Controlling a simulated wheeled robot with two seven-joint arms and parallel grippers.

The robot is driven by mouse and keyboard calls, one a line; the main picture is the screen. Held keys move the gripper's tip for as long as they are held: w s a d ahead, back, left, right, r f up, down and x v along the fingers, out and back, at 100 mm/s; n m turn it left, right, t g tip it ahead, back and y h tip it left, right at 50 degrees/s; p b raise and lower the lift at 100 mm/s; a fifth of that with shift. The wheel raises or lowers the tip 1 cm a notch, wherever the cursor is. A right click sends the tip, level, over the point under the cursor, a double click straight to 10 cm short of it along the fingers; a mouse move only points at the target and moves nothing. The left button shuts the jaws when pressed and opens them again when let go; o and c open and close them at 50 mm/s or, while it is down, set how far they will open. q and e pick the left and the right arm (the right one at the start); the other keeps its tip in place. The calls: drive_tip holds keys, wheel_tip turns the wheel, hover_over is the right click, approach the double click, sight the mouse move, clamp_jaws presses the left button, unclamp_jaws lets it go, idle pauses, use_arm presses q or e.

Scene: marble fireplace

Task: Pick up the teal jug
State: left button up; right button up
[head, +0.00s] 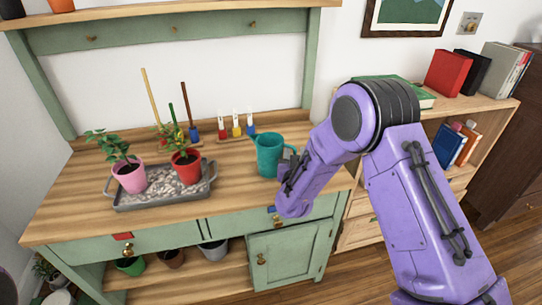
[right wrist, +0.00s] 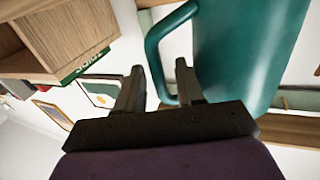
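The teal jug (head: 269,155) stands upright on the wooden top of the green bench, near its right end. Its handle side faces my right gripper (head: 287,162), which is close beside it. In the right wrist view the jug (right wrist: 250,50) fills the upper right, and its handle curves down to the space between my two fingers (right wrist: 160,85). The fingers are apart, with visible gaps on both sides of the handle. I cannot tell how deep the handle sits between them. My left gripper is not in view.
A grey pebble tray (head: 165,202) with a pink pot (head: 130,178) and a red pot (head: 186,168) stands left of the jug. Small coloured bottles (head: 237,128) stand behind it. A bookshelf (head: 440,105) is on the right. The front of the bench top is clear.

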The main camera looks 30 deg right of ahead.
clamp_jaws()
drive_tip(key=shift+r, duration=0.1)
